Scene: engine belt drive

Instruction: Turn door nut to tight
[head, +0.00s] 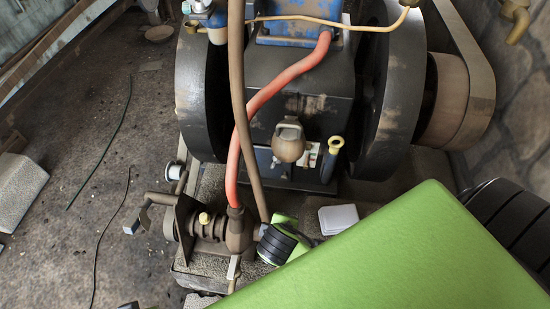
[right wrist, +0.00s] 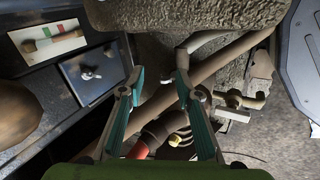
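In the right wrist view, a small pale metal nut (right wrist: 90,73) with short wings sits on a dark square door panel (right wrist: 103,92); it looks like the door nut. In the head view the dark panel (head: 268,174) is low on the engine's front, below a brown rounded knob (head: 288,147), and the nut is too small to judge. My right gripper (right wrist: 159,76) is open, with its teal-padded fingers apart and nothing between them. The nut lies to the left of the fingers in the right wrist view, apart from them. My left gripper cannot be made out.
A red hose (head: 265,103) and a brown pipe (head: 238,100) run down past the engine to a pump-like fitting (head: 207,224). Large dark flywheels (head: 395,90) flank the engine. A belt (head: 470,60) is at right. Open floor (head: 80,130) lies at left.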

